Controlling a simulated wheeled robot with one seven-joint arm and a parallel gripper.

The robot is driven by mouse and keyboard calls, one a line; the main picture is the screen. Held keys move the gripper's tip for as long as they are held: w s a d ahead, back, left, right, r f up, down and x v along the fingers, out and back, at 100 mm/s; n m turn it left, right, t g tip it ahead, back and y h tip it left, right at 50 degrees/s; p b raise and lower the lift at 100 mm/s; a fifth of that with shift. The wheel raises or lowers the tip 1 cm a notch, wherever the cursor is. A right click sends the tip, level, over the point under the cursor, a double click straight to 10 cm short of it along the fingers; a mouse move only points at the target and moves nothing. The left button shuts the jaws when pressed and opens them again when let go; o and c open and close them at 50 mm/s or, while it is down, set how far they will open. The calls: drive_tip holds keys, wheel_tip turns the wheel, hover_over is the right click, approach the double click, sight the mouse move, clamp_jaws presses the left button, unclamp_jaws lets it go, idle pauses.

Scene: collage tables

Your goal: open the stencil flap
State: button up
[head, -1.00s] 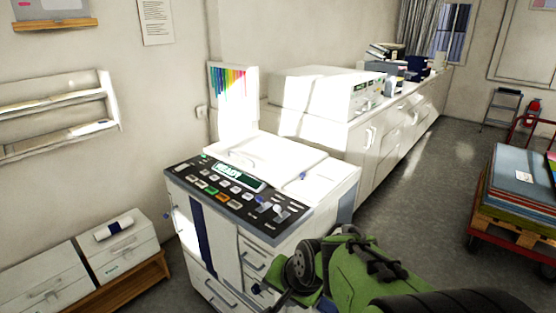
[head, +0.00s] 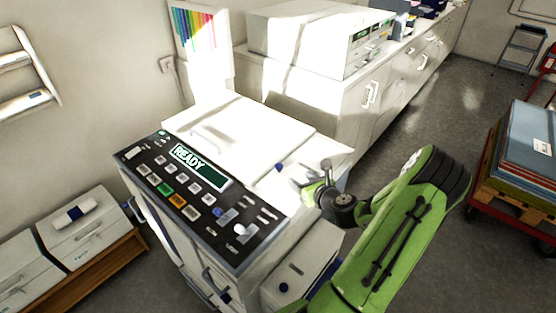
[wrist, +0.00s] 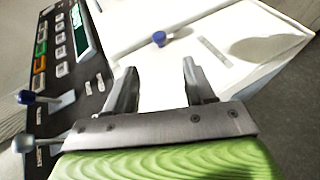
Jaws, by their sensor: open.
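The white duplicator shows a black control panel (head: 190,195) with a green display reading READY. On its top lies a shut white lid (head: 250,135) with a raised handle (head: 208,138). Right of it is a narrower white panel with a small blue knob (head: 278,167). I cannot tell for sure which of these is the stencil flap. My gripper (head: 312,180) is over the machine's right edge, right of the blue knob. In the wrist view my gripper (wrist: 160,75) is open and empty, its fingers apart over the white top; the blue knob (wrist: 159,39) is ahead, apart from them.
Levers (head: 240,230) stand up from the panel's right end. A long white counter (head: 345,100) with another machine runs behind. A red cart with stacked boards (head: 525,150) stands at right. Grey floor (head: 425,130) is clear between counter and cart.

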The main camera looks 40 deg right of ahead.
sight(280, 166)
drive_tip(key=x, duration=1.3)
drive_tip(key=shift+w+a+f+p, duration=0.1)
drive_tip(key=shift+w+f+p, duration=0.15)
drive_tip(key=shift+p, duration=0.15)
drive_tip(key=shift+w+d+f, duration=0.2)
drive_tip(key=shift+w+d, duration=0.05)
drive_tip(key=shift+w, duration=0.15)
clamp_jaws()
